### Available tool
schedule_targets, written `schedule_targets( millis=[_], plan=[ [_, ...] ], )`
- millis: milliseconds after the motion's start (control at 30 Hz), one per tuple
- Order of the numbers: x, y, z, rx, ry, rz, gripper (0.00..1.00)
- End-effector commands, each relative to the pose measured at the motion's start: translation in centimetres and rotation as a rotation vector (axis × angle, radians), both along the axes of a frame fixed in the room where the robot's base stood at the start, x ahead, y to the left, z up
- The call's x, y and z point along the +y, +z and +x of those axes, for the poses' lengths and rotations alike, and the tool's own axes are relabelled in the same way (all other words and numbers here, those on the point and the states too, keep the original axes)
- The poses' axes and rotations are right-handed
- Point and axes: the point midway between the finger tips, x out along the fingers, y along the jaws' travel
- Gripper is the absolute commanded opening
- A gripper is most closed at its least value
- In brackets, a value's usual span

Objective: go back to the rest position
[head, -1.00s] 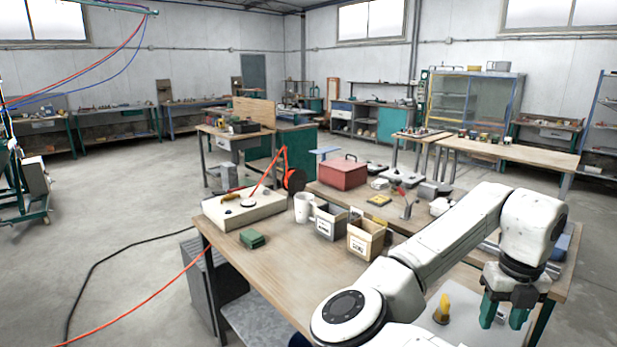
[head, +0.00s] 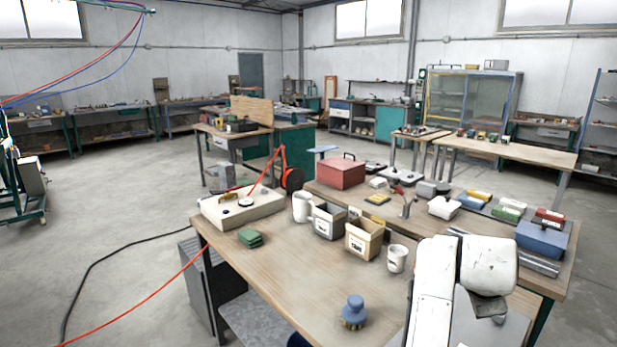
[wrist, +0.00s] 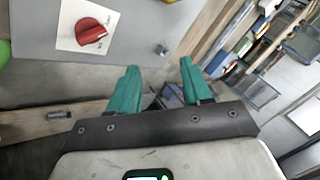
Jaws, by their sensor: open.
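My gripper (wrist: 158,88) shows in the wrist view with two green fingers spread apart and nothing between them. In the head view my white arm is folded up at the lower right, over the right end of the workbench (head: 290,283); the gripper itself is hidden there. The wrist view looks past the fingers at a grey surface with a red knob-like piece (wrist: 90,31) on a white sheet, and at the floor and shelving beyond.
On the bench stand a blue-topped round piece (head: 353,311), a white cup (head: 397,259), two open boxes (head: 364,238), a white mug (head: 303,207), green pads (head: 250,238) and a red case (head: 341,173). A blue box (head: 541,238) sits at the right.

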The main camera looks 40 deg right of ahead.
Motion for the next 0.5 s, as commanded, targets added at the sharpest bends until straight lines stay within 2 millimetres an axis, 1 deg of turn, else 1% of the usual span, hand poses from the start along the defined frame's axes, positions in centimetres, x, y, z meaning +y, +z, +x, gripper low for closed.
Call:
schedule_targets(
  millis=[33,67,100,167,200,267,300,367,400,467,500],
  plan=[
    [1.1,-0.8,0.7,0.069,0.139,-0.038,0.49],
    [1.8,-1.2,1.3,0.106,0.228,-0.06,0.49],
    [2.9,-1.9,2.0,0.159,0.348,-0.088,0.49],
    [4.8,-3.1,3.1,0.234,0.531,-0.126,0.49],
    [6.3,-4.1,3.6,0.284,0.652,-0.148,0.49],
    [8.7,-5.6,4.4,0.354,0.838,-0.18,0.49],
    [10.5,-6.8,4.7,0.398,0.963,-0.199,0.49],
    [13.4,-8.6,4.9,0.458,1.15,-0.223,0.49],
    [15.5,-9.8,4.9,0.49,1.274,-0.238,0.49],
    [18.6,-11.6,4.5,0.531,1.455,-0.258,0.49],
    [20.7,-12.7,4.1,0.553,1.569,-0.268,0.49]
  ],
)
